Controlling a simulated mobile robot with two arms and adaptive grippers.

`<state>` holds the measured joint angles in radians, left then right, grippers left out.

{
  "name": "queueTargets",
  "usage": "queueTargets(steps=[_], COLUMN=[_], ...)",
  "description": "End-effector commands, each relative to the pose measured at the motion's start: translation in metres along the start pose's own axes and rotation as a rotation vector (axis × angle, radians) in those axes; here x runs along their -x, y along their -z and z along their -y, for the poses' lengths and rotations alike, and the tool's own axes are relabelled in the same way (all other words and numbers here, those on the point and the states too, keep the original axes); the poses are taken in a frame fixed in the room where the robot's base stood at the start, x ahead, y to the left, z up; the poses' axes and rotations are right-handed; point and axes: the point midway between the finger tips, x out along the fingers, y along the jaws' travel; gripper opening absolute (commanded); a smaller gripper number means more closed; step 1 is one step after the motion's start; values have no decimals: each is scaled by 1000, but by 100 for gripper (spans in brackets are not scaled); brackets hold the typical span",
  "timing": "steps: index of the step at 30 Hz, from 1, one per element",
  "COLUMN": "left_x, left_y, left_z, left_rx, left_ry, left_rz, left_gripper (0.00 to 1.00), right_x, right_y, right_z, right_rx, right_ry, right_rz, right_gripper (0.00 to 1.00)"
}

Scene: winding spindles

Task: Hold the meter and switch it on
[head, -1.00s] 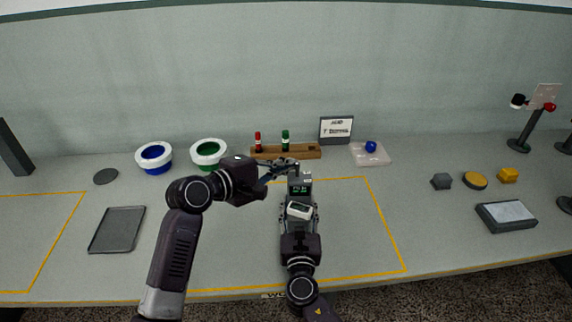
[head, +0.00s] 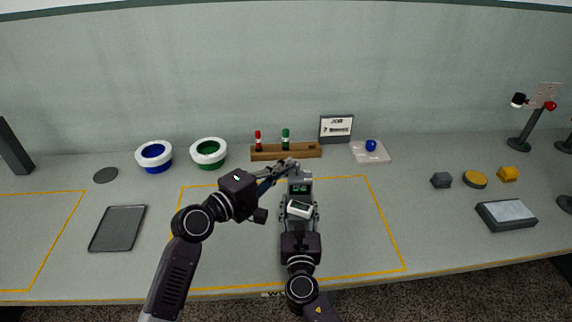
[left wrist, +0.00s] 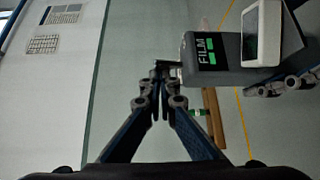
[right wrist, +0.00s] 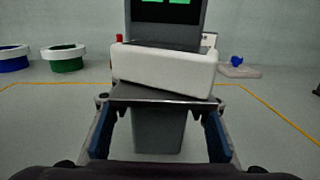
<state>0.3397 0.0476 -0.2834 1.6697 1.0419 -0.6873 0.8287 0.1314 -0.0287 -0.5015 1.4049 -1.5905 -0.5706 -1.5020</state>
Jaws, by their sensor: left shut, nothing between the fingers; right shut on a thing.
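The meter (head: 301,187) is a grey box with a lit green display, upright above the middle of the bench. In the left wrist view the meter (left wrist: 224,66) shows the word FILM beside green blocks. A white piece (right wrist: 165,70) sits tilted across its front. My right gripper (head: 300,213) is shut on the meter's lower body, from the near side. My left gripper (head: 290,164) is shut and empty at the meter's top end. In the left wrist view its fingertips (left wrist: 162,72) are close beside a small dark part there; I cannot tell whether they touch.
Behind the meter are a wooden rack (head: 268,153) with red and green pieces, a sign (head: 336,129) and a clear tray (head: 378,157) with a blue ball. Two white-rimmed bowls and a dark tray (head: 104,245) are left.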

Motion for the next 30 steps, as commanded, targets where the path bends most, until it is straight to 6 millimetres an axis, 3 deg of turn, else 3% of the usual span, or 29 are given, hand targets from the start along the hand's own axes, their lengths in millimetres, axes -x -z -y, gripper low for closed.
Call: queueTargets(steps=[11,19,30], left_x=[0,-11,62], left_y=[2,36,37], left_z=[0,-13,8], left_rx=[0,-2,-1], left_ry=[1,1,4], left_rz=[0,-1,-1], left_gripper=[0,0,0], right_x=[1,1,1], right_y=[3,3,3], right_z=[-1,-1,0], right_rx=[0,0,0], right_ry=[-2,-2,-1], right_rz=[-5,-5,-5], right_gripper=[12,12,12])
